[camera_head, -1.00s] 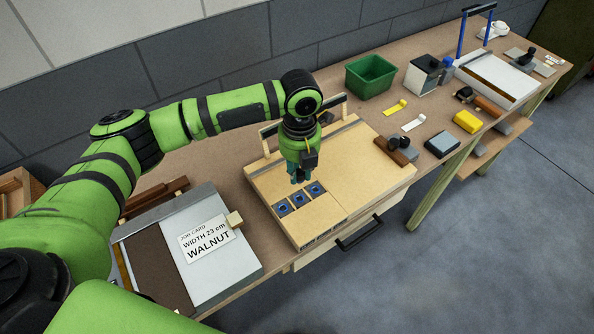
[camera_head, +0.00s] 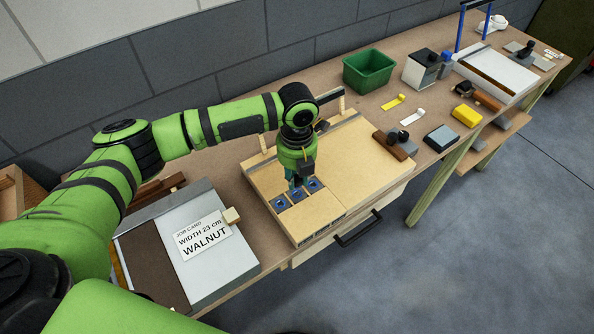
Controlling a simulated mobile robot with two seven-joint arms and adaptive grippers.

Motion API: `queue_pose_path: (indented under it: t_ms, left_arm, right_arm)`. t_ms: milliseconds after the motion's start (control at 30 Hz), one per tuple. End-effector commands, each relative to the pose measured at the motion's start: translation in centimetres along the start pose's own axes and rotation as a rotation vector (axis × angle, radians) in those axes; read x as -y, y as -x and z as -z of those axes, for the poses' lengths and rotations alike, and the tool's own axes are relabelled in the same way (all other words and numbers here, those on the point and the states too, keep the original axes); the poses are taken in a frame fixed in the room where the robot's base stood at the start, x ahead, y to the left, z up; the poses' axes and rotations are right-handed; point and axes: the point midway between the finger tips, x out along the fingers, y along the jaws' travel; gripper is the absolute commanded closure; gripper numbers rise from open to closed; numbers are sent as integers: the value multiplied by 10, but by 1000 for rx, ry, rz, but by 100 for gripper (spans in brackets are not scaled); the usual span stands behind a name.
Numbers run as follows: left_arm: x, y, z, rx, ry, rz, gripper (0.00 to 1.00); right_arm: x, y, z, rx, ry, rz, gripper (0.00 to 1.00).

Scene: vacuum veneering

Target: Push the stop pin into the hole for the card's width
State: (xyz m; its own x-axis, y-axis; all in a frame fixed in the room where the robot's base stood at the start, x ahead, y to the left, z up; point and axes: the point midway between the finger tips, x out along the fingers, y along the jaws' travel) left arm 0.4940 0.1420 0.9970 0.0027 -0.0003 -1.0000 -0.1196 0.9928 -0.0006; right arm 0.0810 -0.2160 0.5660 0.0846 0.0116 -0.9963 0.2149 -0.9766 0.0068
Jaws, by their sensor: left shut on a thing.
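A light wooden board (camera_head: 358,166) lies on the bench with several blue-ringed holes in a row, the nearest ones at its left front. One blue-ringed hole (camera_head: 313,184) is at the right of the row and another (camera_head: 279,203) at the left. My left gripper (camera_head: 293,183) points down just above or at the row, by the middle hole. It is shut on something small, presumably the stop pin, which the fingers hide. I cannot tell whether the pin touches the board. The job card (camera_head: 202,238) reads "WIDTH 23 cm WALNUT". My right gripper is not in view.
A green bin (camera_head: 369,72) stands behind the board. A dark-handled wooden tool (camera_head: 397,144) lies at the board's right end. Yellow and grey blocks, a white tray and other tools are farther right.

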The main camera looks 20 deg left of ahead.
Motion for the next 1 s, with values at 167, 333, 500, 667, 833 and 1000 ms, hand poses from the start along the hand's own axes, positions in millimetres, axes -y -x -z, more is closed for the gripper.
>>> queue_pose_path:
  t_ms: [167,333,500,667,833,1000]
  left_arm:
    - [0,-12,1,-1,-1,0,100]
    - [0,-14,0,-1,-1,1,100]
    - [0,-13,0,0,0,0,100]
    - [0,-13,0,0,0,0,100]
    - [0,-12,0,0,0,0,100]
    - [0,-12,0,0,0,1,100]
  right_arm:
    - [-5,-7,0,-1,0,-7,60]
    - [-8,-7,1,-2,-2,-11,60]
    - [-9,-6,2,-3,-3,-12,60]
    - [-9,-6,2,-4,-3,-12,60]
    - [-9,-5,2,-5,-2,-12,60]
    - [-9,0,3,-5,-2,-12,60]
